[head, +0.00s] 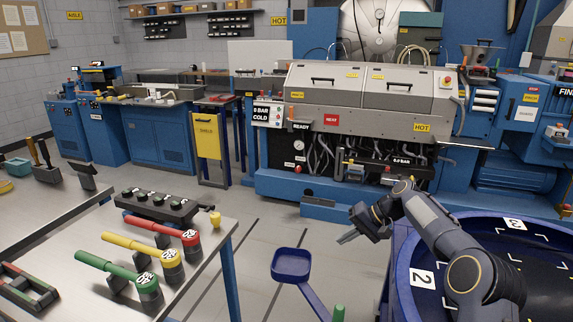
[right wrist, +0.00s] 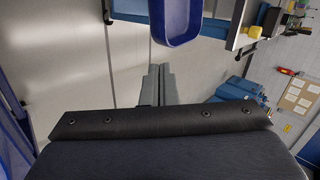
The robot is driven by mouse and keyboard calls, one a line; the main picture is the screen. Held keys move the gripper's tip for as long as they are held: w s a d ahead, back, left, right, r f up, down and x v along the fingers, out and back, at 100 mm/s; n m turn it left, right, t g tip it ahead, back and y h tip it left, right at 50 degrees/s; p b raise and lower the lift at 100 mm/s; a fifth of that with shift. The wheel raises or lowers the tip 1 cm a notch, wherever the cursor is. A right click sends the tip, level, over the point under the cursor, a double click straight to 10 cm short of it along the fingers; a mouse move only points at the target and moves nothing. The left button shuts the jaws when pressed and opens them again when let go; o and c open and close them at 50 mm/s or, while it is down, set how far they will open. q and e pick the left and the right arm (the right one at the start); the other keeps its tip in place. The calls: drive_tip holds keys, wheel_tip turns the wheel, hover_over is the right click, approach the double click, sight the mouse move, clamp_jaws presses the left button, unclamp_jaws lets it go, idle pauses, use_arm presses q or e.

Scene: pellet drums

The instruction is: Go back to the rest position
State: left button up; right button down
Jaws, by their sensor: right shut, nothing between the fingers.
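My right gripper (head: 349,238) is shut and empty in the head view. It hangs in the air between the blue tray (head: 292,265) and the blue drum (head: 398,268). In the right wrist view its two fingers (right wrist: 160,72) lie together with nothing between them, and the tray (right wrist: 178,25) shows just beyond them at the top. My right arm reaches in from the lower right, over the drum with markings 2 and 3. My left gripper is not in view.
A table (head: 75,240) at the left holds red (head: 160,229), yellow (head: 140,246) and green (head: 118,272) handled tools and a dark rack (head: 160,205). A large machine (head: 360,105) stands behind. Open floor (head: 262,225) lies between table and machine.

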drive_tip(key=s+d+r+t+h, duration=0.1)
drive_tip(key=s+r, duration=0.3)
drive_tip(key=s, duration=0.4)
drive_tip(key=s+r+h, duration=0.1)
drive_tip(key=s+r, duration=0.4)
drive_tip(key=s, duration=0.2)
drive_tip(key=s+d+r+t+h, duration=0.15)
drive_tip(key=s+r, duration=0.25)
drive_tip(key=s, duration=0.4)
drive_tip(key=s+a+f, duration=0.1)
drive_tip(key=s+f, duration=0.3)
drive_tip(key=s, duration=0.6)
drive_tip(key=s+a+f+h+p, duration=0.1)
drive_tip(key=s+f, duration=0.4)
drive_tip(key=s, duration=0.6)
drive_tip(key=shift+s+a+n+t, duration=0.2)
drive_tip(key=shift+s+n+t, duration=0.05)
drive_tip(key=shift+n+t, duration=0.2)
drive_tip(key=shift+h, duration=0.25)
